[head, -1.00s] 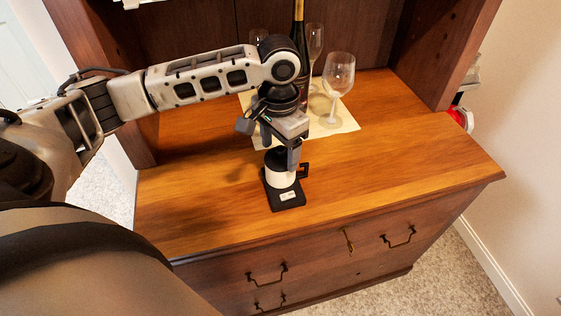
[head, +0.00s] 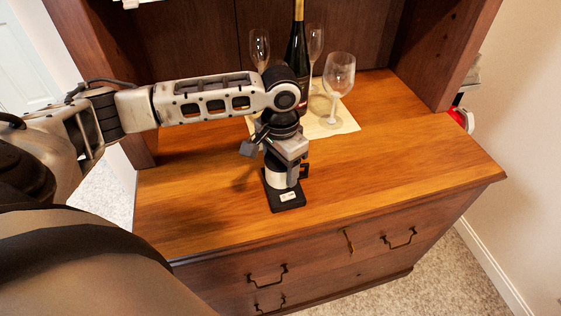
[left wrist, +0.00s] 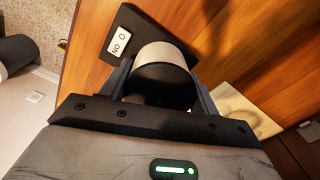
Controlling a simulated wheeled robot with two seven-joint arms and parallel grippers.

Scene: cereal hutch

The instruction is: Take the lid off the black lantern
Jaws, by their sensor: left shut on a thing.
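The left gripper (left wrist: 163,84) is shut on the lid. My right gripper is not in view.
A dark wine bottle (head: 297,55) and several glasses stand behind, with the front glass (head: 339,75) on a pale mat (head: 346,124). The wooden top (head: 410,150) is clear to the right. Hutch side walls rise at both sides.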

